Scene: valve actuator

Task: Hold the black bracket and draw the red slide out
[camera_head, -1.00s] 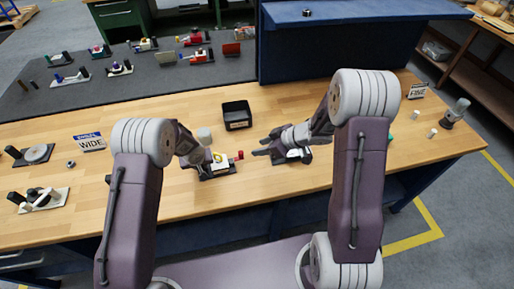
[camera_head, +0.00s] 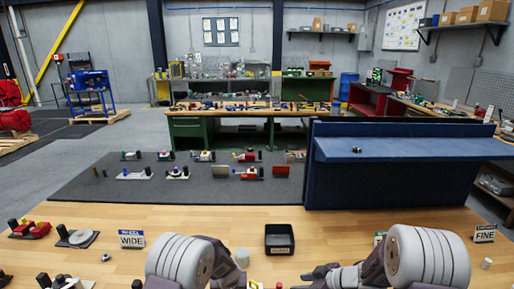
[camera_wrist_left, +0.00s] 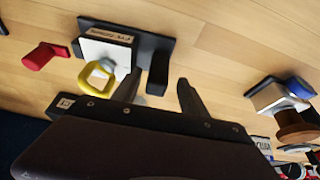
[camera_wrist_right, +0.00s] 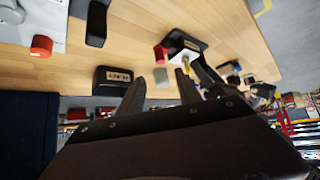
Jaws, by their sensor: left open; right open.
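The valve actuator shows in the left wrist view as a black base with a labelled white block (camera_wrist_left: 106,50), a yellow ring (camera_wrist_left: 97,75) and a red slide (camera_wrist_left: 44,56) sticking out to the left. The black bracket (camera_wrist_left: 158,68) stands upright at its right end. My left gripper (camera_wrist_left: 160,92) is open, its fingertips on either side of the bracket's near end; I cannot tell whether they touch it. In the right wrist view the red slide (camera_wrist_right: 160,54) is farther off. My right gripper (camera_wrist_right: 160,86) is open and empty, apart from the slide.
A black bin (camera_head: 279,239) stands behind the work area. A WIDE sign (camera_head: 131,240) is at left and a FINE sign (camera_head: 484,234) at right. Another unit with a red knob (camera_wrist_right: 41,46) shows in the right wrist view.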

